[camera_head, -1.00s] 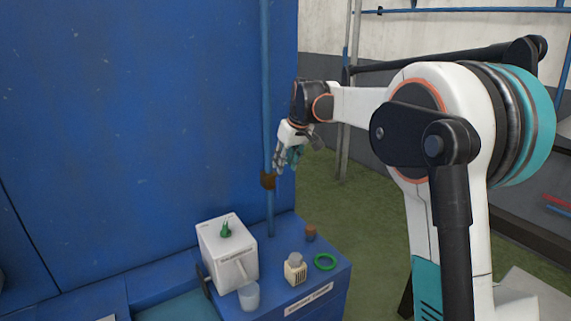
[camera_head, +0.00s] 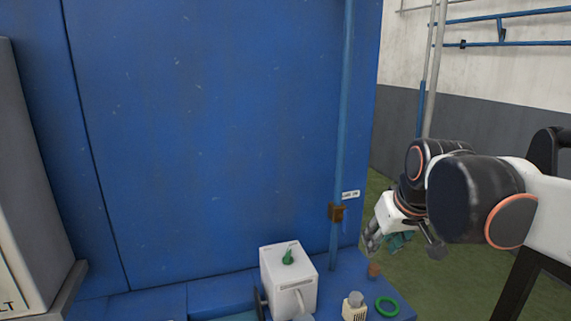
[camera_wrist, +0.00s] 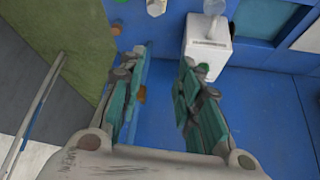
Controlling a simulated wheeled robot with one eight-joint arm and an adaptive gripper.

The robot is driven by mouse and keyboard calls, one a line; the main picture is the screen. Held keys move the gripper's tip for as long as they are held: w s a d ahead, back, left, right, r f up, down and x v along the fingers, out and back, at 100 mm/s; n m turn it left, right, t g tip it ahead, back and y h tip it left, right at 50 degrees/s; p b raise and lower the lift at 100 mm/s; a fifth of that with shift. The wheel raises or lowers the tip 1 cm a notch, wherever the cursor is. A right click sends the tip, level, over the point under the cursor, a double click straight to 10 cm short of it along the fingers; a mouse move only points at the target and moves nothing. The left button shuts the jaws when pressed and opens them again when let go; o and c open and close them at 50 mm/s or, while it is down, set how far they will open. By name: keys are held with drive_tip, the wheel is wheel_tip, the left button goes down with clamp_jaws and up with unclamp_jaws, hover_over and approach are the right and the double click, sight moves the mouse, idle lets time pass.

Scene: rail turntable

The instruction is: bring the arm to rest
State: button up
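My gripper (camera_head: 402,243) hangs to the right of the blue pole, above the right end of the blue bench (camera_head: 350,268). In the wrist view my gripper (camera_wrist: 160,68) has its two teal-padded fingers well apart, with nothing between them. It touches nothing that I can see. My white and black arm (camera_head: 480,200) reaches in from the right edge of the head view, bent at the dark joint.
A white box (camera_head: 288,284) with a green piece on top stands on the bench. Near it are a cream block (camera_head: 354,309), a green ring (camera_head: 387,306) and a brown cylinder (camera_head: 374,270). The blue pole (camera_head: 345,120) bears a brown bracket (camera_head: 336,212). Green floor lies right.

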drive_tip(key=s+f, duration=0.4)
drive_tip(key=s, duration=0.4)
drive_tip(key=s+f+m+t, duration=0.1)
drive_tip(key=s+f, duration=0.4)
drive_tip(key=s, duration=0.3)
drive_tip(key=shift+s+f+h, duration=0.15)
drive_tip(key=shift+h, duration=0.15)
drive_tip(key=shift+a, duration=0.1)
